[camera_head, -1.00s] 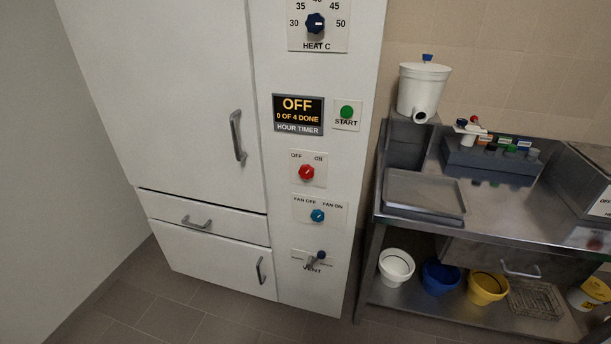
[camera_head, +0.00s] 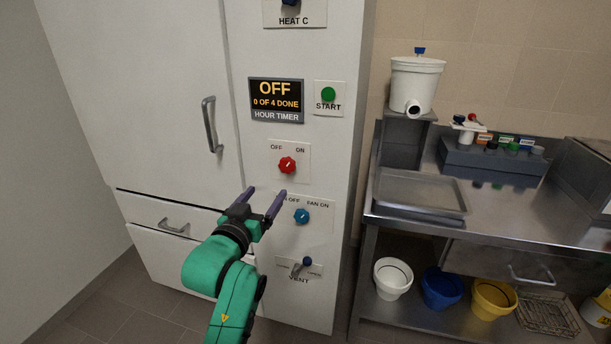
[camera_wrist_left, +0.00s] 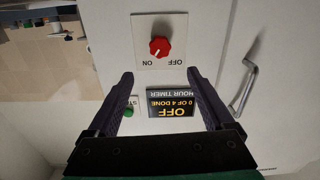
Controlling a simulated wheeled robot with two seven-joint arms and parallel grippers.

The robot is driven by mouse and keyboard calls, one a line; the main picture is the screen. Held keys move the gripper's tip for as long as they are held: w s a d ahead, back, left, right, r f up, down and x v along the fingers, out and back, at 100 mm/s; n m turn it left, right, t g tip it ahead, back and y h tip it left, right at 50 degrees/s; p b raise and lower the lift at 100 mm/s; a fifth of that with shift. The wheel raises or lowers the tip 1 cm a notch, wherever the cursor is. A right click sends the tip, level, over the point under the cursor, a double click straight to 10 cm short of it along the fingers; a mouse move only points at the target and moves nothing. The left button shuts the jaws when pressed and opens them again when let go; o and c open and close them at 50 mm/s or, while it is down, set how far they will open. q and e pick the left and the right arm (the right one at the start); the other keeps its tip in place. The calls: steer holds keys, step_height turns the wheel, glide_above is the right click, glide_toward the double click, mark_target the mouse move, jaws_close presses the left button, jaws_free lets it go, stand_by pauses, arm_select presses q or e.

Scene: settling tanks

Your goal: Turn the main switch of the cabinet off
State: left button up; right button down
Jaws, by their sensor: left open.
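The main switch is a red knob (camera_head: 287,165) on a white plate marked OFF at left and ON at right, on the cabinet's (camera_head: 180,90) front panel. In the left wrist view the knob (camera_wrist_left: 160,47) appears upside down, and its pale mark seems to lean towards ON. My left gripper (camera_head: 266,193) is open and empty, just below and left of the knob in the head view. In the left wrist view its two fingers (camera_wrist_left: 159,74) are spread, with the knob beyond their tips and apart from them. My right gripper is not in view.
The hour timer (camera_head: 276,100) reading OFF and the green START button (camera_head: 328,95) are above the switch. The blue fan knob (camera_head: 302,216) and the vent lever (camera_head: 307,263) are below it. A door handle (camera_head: 212,125) juts out at left. A steel bench (camera_head: 500,225) stands at right.

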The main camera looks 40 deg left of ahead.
mark_target(286, 167)
arm_select(q)
steer(key=b+x, duration=0.1)
steer(key=x, duration=1.3)
steer(key=shift+a, duration=0.1)
steer(key=shift+s, duration=0.1)
jaws_close()
steer(key=shift+r+n+p, duration=0.15)
steer(key=shift+n+p, duration=1.15)
steer(key=shift+p, duration=0.1)
steer(key=n+p, duration=0.8)
steer(key=shift+n, duration=0.3)
steer(key=shift+f+n+p, duration=0.25)
steer(key=shift+n+p, duration=0.75)
steer(key=shift+n, duration=0.4)
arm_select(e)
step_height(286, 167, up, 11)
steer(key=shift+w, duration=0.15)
